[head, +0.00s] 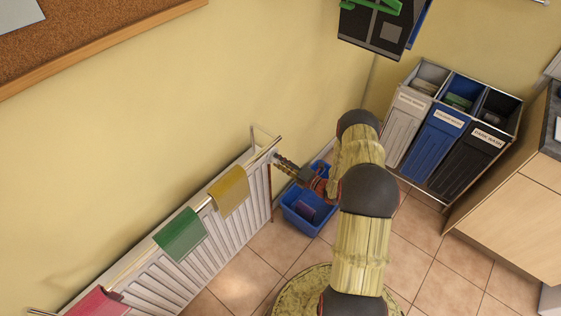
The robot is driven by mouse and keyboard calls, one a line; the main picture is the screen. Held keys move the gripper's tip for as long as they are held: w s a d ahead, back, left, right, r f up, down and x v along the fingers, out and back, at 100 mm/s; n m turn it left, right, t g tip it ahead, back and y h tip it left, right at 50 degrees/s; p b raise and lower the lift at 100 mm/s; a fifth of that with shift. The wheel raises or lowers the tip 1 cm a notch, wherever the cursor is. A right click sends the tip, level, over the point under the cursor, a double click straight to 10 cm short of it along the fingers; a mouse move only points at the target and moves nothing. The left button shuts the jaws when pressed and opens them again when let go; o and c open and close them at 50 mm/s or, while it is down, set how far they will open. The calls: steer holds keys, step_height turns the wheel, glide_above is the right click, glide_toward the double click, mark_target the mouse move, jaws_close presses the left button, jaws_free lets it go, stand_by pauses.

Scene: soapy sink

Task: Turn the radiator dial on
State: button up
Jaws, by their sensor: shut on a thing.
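A white ribbed radiator (233,232) stands along the left wall. My gripper (280,160) is at the radiator's top right end, its fingertips against the place where the dial sits. It is shut on the dial, of which only a small pale part (275,156) shows at the fingertips. The dial's markings and how far it is turned cannot be made out. My arm reaches in from the lower right.
A rail over the radiator carries yellow (230,192), green (180,235) and red (97,302) cloths. A blue bin (296,219) stands on the tiled floor below my gripper. Laundry bins (438,139) and a wooden cabinet (520,190) are at right.

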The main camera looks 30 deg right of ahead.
steer(key=o, duration=1.2)
steer(key=shift+c, duration=0.2)
steer(key=v, duration=1.2)
